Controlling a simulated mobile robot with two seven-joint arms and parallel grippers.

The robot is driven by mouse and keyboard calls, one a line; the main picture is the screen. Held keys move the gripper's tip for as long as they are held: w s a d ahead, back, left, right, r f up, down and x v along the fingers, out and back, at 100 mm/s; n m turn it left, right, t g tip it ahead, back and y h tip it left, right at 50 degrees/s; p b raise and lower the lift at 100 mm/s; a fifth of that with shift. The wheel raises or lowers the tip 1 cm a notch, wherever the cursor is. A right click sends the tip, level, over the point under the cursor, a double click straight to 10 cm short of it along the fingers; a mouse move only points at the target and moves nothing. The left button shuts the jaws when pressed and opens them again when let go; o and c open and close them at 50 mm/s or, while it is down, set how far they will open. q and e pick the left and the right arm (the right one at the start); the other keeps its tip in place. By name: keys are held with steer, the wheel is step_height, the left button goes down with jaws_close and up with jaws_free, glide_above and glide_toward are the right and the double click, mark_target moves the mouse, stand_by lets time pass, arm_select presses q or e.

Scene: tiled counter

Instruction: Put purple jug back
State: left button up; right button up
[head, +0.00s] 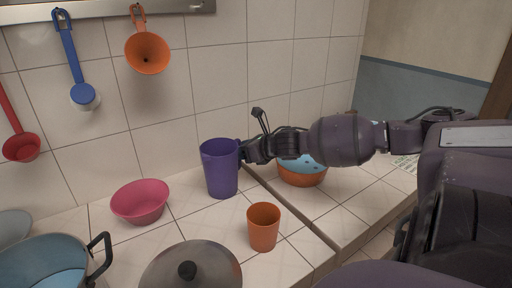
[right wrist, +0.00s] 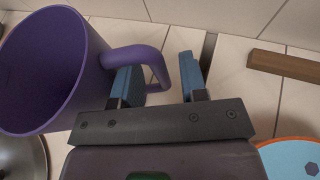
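The purple jug (head: 221,172) stands upright on the tiled counter near the back wall. It also shows in the right wrist view (right wrist: 45,70), with its handle (right wrist: 140,54) pointing toward my right gripper. My right gripper (right wrist: 160,80) is open, with its blue-padded fingers apart. One finger lies within the handle loop and the other outside it, with a visible gap to the handle's outer bar. In the head view the right gripper (head: 246,152) reaches the jug's right side. My left gripper is not in view.
A pink bowl (head: 140,202) and an orange cup (head: 263,227) stand near the jug. A pot lid (head: 205,270) and a blue pan (head: 45,262) are in front. A blue-and-orange bowl (head: 302,179) sits beneath my right arm. Utensils hang from a rail (head: 100,9).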

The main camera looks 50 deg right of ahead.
arm_select(q)
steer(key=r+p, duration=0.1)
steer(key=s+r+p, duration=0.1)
steer(key=p, duration=0.1)
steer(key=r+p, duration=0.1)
steer(key=p, duration=0.1)
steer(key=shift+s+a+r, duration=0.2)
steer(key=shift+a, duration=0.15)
arm_select(e)
steer(key=v, duration=1.2)
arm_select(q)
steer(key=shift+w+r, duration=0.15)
